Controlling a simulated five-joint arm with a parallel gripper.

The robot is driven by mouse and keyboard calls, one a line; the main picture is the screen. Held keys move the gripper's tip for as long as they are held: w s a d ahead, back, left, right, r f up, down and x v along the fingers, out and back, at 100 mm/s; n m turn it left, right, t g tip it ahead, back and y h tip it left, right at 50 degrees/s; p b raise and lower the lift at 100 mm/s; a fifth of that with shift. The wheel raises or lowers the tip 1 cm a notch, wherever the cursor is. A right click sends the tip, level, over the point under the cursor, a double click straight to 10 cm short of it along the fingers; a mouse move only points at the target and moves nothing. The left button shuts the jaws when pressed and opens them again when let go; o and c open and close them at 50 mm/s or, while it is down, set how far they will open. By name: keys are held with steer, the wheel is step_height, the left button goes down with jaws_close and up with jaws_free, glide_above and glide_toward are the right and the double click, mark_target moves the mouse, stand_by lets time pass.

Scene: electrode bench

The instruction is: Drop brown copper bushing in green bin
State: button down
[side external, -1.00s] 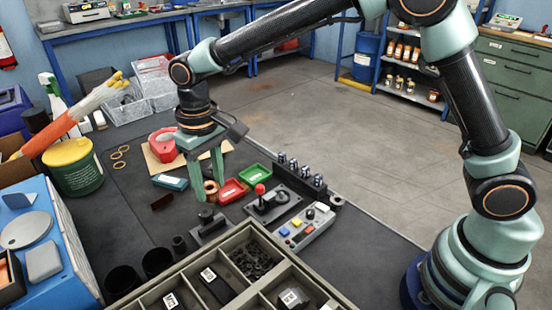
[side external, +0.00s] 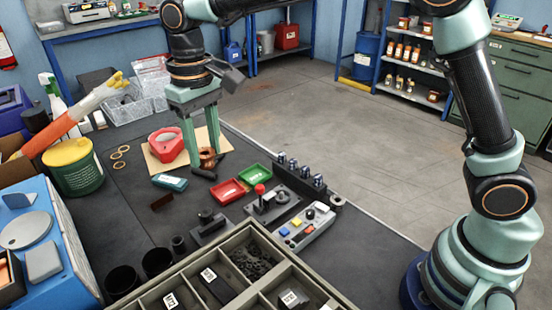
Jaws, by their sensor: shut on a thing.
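The brown copper bushing (side external: 207,158) is between the green fingertips of my gripper (side external: 206,159), which is shut on it. The bushing appears raised above the dark bench mat, over the area by the red clamp-like part. The green bin (side external: 255,175) sits on the mat to the right of and below my gripper in the picture, apart from it. The inside of the bin shows no bushing. My fingers partly hide the bushing's sides.
A red bin (side external: 229,190) stands beside the green one. A red ring-shaped part (side external: 166,145) lies on a tan board (side external: 157,165). A black cylinder (side external: 203,173) and a teal box (side external: 169,181) lie near.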

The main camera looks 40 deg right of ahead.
steer(key=shift+w+d+f+m, duration=0.95)
steer(key=shift+w+d+f, duration=0.8)
steer(key=shift+d+f, duration=1.2)
steer(key=shift+w+d+f+m, duration=1)
steer(key=shift+w+d+f, duration=0.8)
steer(key=shift+d+f, duration=1.1)
steer(key=shift+w+d+f+m, duration=0.95)
steer(key=shift+w+d+f, duration=0.8)
steer(key=shift+d+f, duration=1.2)
steer(key=shift+f, duration=0.85)
steer(key=shift+c, duration=1.6)
jaws_free()
step_height(320, 180, up, 12)
